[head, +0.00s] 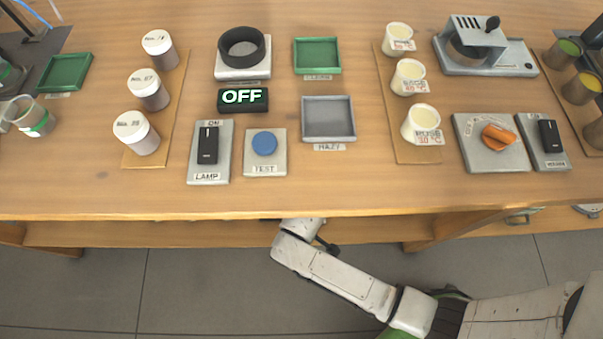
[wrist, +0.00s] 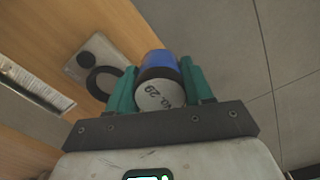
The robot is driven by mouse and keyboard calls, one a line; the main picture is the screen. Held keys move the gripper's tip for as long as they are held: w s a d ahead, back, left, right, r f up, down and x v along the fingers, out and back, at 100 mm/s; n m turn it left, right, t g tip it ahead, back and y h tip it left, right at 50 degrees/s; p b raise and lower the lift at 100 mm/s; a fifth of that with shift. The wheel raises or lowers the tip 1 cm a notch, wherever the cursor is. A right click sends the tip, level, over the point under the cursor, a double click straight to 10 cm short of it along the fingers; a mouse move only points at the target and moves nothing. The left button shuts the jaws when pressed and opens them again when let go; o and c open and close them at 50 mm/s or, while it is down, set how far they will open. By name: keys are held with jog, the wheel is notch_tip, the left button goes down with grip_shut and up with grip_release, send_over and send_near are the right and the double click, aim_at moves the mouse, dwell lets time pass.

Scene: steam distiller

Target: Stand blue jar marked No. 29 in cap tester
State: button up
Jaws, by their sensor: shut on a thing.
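In the wrist view the blue jar (wrist: 159,61) is held between the teal fingers of my gripper (wrist: 158,85). Its pale end, marked No. 29 (wrist: 158,97), faces the camera, with a dark band between it and the blue part. A light grey plate with a black ring (wrist: 104,82) lies on wood to the left of the jar, apart from it. No label shows on the plate, so I cannot tell whether it is the cap tester. In the head view my arm reaches to the table's front edge; the jar and fingers are hidden there.
The tabletop (head: 340,195) holds a black ring on a white base (head: 242,71), an OFF display (head: 243,98), a LAMP switch (head: 209,165), a blue TEST button (head: 264,143), trays, and white-capped jars (head: 138,134). A wooden shelf (head: 180,235) runs below. Tiled floor (wrist: 240,40) is open at right.

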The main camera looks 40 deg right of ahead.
jog(key=w+d, duration=0.2)
jog(key=w, duration=0.1)
jog(key=w+d+b, duration=0.1)
jog(key=w+d, duration=0.1)
jog(key=w, duration=0.1)
jog(key=w+d+b, duration=0.1)
jog(key=w+d, duration=0.1)
jog(key=w, duration=0.1)
jog(key=shift+d, duration=0.2)
jog(key=shift+w+d, duration=0.3)
jog(key=shift+w, duration=0.1)
notch_tip(320, 180, down, 3)
jog(key=shift+s+f+b, duration=0.1)
jog(key=shift+s+b, duration=0.05)
jog(key=shift+b, duration=0.75)
jog(key=shift+f, duration=0.15)
jog(key=shift+a+f, duration=0.1)
jog(key=shift+f, duration=0.5)
jog(key=o, duration=1.1)
jog(key=shift+c, duration=0.2)
notch_tip(320, 180, up, 9)
jog(key=p, duration=0.3)
jog(key=shift+f, duration=0.15)
